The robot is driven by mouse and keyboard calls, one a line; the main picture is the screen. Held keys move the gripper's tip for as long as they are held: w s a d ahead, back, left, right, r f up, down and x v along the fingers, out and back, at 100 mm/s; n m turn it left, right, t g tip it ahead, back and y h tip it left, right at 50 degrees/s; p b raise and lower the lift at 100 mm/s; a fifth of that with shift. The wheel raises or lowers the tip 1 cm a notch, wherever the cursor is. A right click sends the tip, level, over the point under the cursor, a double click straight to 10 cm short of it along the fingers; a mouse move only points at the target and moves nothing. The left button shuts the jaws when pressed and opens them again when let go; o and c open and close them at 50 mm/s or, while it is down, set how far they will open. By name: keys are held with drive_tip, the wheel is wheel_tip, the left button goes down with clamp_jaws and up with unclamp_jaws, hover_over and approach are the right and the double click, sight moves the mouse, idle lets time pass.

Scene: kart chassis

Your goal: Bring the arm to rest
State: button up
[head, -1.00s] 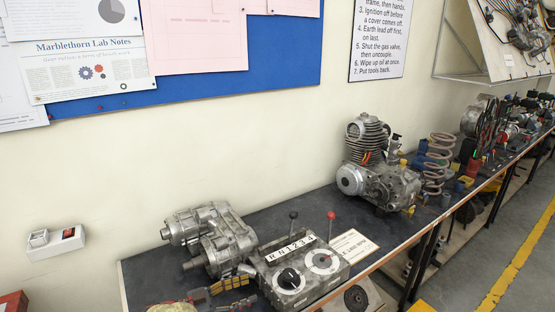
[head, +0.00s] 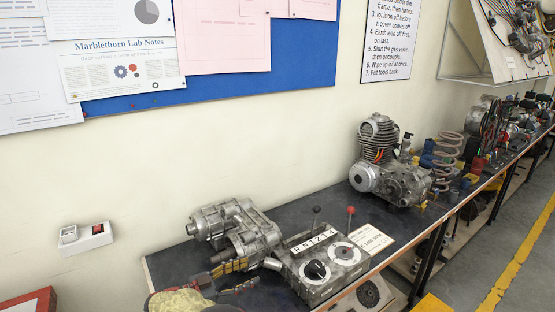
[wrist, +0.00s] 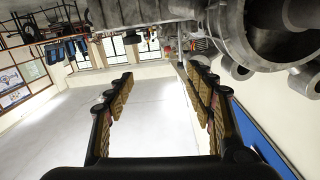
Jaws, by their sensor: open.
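My gripper (head: 247,277) is at the front of the bench, in front of a grey metal gearbox casing (head: 238,230) and left of a control box (head: 322,266). Its fingers have yellow-brown pads. In the wrist view my gripper (wrist: 162,82) is open, with a wide gap between the fingers and nothing held. My arm enters from the bottom edge of the head view.
The control box has two knobs and two upright levers, one red-topped (head: 350,210). A finned engine (head: 385,165) and a coil spring (head: 447,150) stand farther right on the dark bench (head: 290,210). A white switch box (head: 86,237) is on the wall. A red object (head: 30,303) is at lower left.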

drive_tip(key=w+d+r+n+t+y, duration=0.1)
drive_tip(key=w+d+r+t+y, duration=0.15)
drive_tip(key=w+r, duration=0.45)
drive_tip(key=w+d+r+n+t+y, duration=0.1)
drive_tip(key=w+r+t+y, duration=0.3)
drive_tip(key=r, duration=0.6)
drive_tip(key=s+d+r+n+y, duration=0.1)
drive_tip(key=d+r+n+y, duration=0.2)
drive_tip(key=r, duration=0.5)
drive_tip(key=s+d+r+n+y, duration=0.1)
drive_tip(key=d+r+n+y, duration=0.15)
drive_tip(key=r+y, duration=0.4)
drive_tip(key=s+d+r+n+g+y, duration=0.1)
drive_tip(key=s+d+n+g+y, duration=0.3)
drive_tip(key=s, duration=1.1)
drive_tip(key=s+d+f+g+h, duration=0.1)
drive_tip(key=s+d+f, duration=0.3)
drive_tip(key=s, duration=0.6)
drive_tip(key=s+d+f+g+h+p, duration=0.1)
drive_tip(key=s+d+f, duration=0.4)
drive_tip(key=s, duration=0.5)
drive_tip(key=s+d+f+n+g+h, duration=0.1)
drive_tip(key=s+d+f+g+h, duration=0.2)
drive_tip(key=s+d, duration=0.4)
drive_tip(key=s+f+g, duration=0.1)
drive_tip(key=s+f, duration=0.1)
drive_tip(key=s, duration=0.2)
drive_tip(key=shift+d+f, duration=0.25)
drive_tip(key=shift+d, duration=0.05)
